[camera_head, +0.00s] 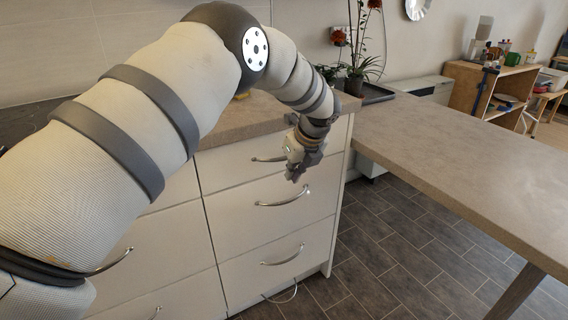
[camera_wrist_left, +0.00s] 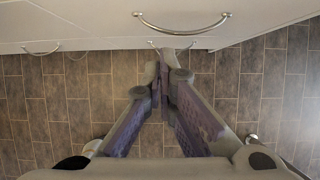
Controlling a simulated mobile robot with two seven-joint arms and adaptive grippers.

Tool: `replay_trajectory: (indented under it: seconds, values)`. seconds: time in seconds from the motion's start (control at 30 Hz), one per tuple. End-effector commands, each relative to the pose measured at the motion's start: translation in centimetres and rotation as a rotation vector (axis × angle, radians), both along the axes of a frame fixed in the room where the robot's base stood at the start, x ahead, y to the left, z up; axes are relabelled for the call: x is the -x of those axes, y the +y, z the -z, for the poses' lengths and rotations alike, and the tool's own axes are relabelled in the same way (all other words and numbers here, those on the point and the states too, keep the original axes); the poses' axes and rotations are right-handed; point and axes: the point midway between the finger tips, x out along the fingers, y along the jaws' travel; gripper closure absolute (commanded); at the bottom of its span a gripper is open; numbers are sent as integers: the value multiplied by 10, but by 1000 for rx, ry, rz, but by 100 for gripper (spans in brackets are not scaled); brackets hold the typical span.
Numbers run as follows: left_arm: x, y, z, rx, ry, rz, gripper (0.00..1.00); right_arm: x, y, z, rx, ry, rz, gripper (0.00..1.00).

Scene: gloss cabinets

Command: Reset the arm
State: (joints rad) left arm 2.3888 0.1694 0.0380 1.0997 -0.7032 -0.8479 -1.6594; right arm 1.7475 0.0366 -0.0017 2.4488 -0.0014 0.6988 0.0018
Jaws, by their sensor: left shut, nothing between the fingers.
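My left arm reaches in from the left in the head view and bends down over the counter edge. My left gripper (camera_head: 297,175) hangs in front of the white drawer cabinet (camera_head: 228,228), near the upper drawers. In the left wrist view the gripper (camera_wrist_left: 166,68) has its fingertips together with nothing between them. A curved metal drawer handle (camera_head: 284,197) shows just below the gripper in the head view. Drawer fronts with a handle (camera_wrist_left: 182,24) fill the top of the wrist view. My right gripper is in neither view.
A grey-brown table (camera_head: 460,150) extends to the right of the cabinet. A potted plant (camera_head: 355,80) stands at the back of the counter. A wooden shelf (camera_head: 490,88) stands at the far right. The tiled floor (camera_head: 370,250) before the cabinet is clear.

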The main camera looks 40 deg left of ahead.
Motion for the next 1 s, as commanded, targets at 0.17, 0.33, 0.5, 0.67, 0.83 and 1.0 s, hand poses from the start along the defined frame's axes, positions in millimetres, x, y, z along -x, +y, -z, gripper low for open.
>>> replay_trajectory:
  seconds: [0.17,0.33,0.5,0.67,0.83,1.0]
  values:
    - [5,-20,-54,-1,-17,1,100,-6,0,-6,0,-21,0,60]
    - [11,-32,-76,-1,-11,0,100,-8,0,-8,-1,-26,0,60]
    - [12,-35,-81,0,-9,1,100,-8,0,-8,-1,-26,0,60]
    - [26,-49,-38,66,-2,-53,100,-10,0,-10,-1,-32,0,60]
    - [104,-101,91,295,13,-352,100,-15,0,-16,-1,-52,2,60]
    - [237,-147,186,449,40,-864,100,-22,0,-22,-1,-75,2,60]
